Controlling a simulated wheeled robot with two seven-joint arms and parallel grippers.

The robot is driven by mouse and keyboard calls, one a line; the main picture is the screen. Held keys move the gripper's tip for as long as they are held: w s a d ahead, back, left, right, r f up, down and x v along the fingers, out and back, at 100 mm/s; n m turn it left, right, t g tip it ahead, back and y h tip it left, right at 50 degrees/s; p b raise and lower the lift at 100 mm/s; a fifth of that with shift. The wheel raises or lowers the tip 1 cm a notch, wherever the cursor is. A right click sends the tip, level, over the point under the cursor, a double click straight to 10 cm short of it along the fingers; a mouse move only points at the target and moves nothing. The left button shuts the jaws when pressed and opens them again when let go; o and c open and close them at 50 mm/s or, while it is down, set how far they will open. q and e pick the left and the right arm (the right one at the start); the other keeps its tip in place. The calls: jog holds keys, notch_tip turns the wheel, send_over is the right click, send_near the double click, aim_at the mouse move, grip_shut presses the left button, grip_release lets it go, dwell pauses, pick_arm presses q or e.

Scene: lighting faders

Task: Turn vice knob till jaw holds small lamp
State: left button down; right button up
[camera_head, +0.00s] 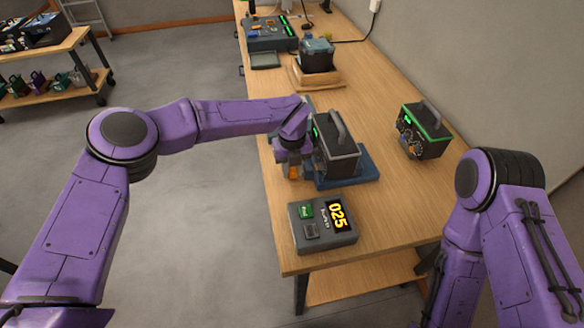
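A dark box-shaped lamp (341,163) with a grey top handle and a green-lit side stands on a blue base (366,168), which looks like the vice, on the wooden bench. My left gripper (292,170) points down at the left side of the lamp and base, close to the bench's left edge. A small orange part shows at its fingertips; I cannot tell if this is the knob. The jaw and the knob are not clearly visible behind my gripper and the lamp. Whether the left fingers are open or shut does not show. My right gripper is out of view.
A grey box with a yellow 025 display (323,223) sits at the bench's near end. A black and green box with a handle (423,131) stands to the right near the wall. Further back are another dark box (316,58) and a control panel (270,34).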

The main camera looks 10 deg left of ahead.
pick_arm(q)
jog(key=shift+s+f+t+b, duration=0.15)
jog(key=shift+f+t+b, duration=0.15)
jog(key=shift+t+b, duration=0.35)
jog(key=t+b, duration=0.1)
jog(key=b, duration=0.2)
jog(key=t+y+b, duration=0.1)
jog(key=t+b, duration=0.1)
jog(key=b, duration=0.1)
jog(key=s+f+t+b, duration=0.1)
jog(key=b, duration=0.2)
jog(key=shift+d+t+y+b, duration=0.2)
jog(key=shift+t+y+b, duration=0.1)
jog(key=shift+y, duration=0.1)
jog(key=shift+r+t+b, duration=0.1)
jog(key=shift+t+b, duration=0.25)
jog(key=shift+b, duration=0.4)
jog(key=c, duration=1.1)
grip_release()
jog(key=shift+r, duration=0.1)
jog(key=b+v, duration=0.1)
jog(key=v, duration=0.9)
jog(key=shift+s+d+r, duration=0.1)
jog(key=shift+s+d, duration=0.1)
